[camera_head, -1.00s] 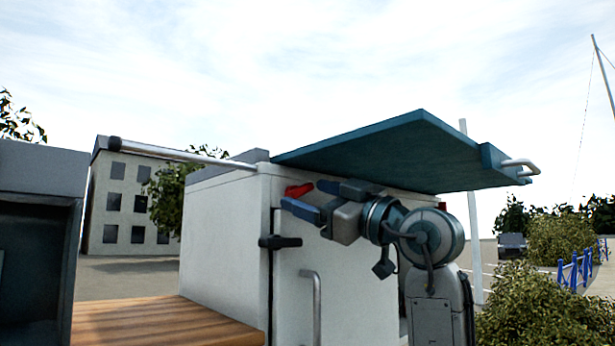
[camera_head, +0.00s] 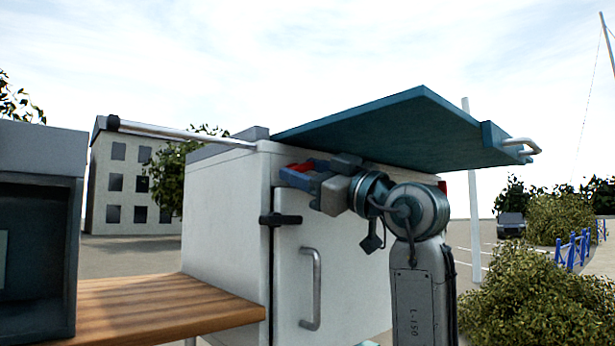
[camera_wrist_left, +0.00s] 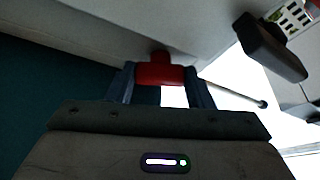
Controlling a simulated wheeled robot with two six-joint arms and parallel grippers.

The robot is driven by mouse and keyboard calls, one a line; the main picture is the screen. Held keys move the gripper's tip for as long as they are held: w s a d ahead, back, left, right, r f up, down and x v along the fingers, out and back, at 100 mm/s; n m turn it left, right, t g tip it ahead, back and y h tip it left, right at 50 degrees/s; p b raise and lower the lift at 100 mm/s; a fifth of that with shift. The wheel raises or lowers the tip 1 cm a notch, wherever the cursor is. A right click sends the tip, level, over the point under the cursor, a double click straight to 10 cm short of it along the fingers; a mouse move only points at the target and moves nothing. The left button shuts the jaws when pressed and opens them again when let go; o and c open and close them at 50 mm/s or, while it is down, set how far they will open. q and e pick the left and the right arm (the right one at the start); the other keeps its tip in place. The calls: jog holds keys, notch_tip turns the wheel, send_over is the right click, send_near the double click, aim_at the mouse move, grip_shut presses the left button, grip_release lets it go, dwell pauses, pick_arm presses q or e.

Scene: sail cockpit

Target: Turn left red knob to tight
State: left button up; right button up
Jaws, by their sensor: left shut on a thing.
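The left red knob (camera_head: 303,167) sits near the top of the white cabinet's front, just under the raised teal lid. My left gripper (camera_head: 306,173) is at the knob and shut on it, with one blue finger on either side. In the left wrist view the red knob (camera_wrist_left: 162,74) lies crosswise between the two fingertips of my left gripper (camera_wrist_left: 160,80), with its stem toward the pale cabinet wall. The fingers hide part of the knob in the head view. My right gripper is not in view.
The teal lid (camera_head: 400,125) hangs close above my wrist. A black latch (camera_head: 281,219) and a metal door handle (camera_head: 312,288) are below on the white cabinet (camera_head: 222,215). Another red part (camera_head: 443,187) shows at the cabinet's right. A wooden bench (camera_head: 165,305) is at left.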

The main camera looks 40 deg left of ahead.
pick_arm(q)
jog(key=shift+o, duration=0.2)
jog(key=m+b, duration=0.1)
jog(key=m+t+b, duration=0.1)
jog(key=m+t, duration=0.1)
jog(key=shift+s+f+m+b, duration=0.1)
jog(key=shift+f+m+b, duration=0.15)
jog(key=shift+m+b, duration=0.15)
jog(key=shift+r+m+t+b, duration=0.2)
jog(key=shift+m+t+b, duration=0.55)
jog(key=shift+m, duration=0.75)
jog(key=o, duration=1)
jog(key=shift+c, duration=0.2)
jog(key=shift+d, duration=0.1)
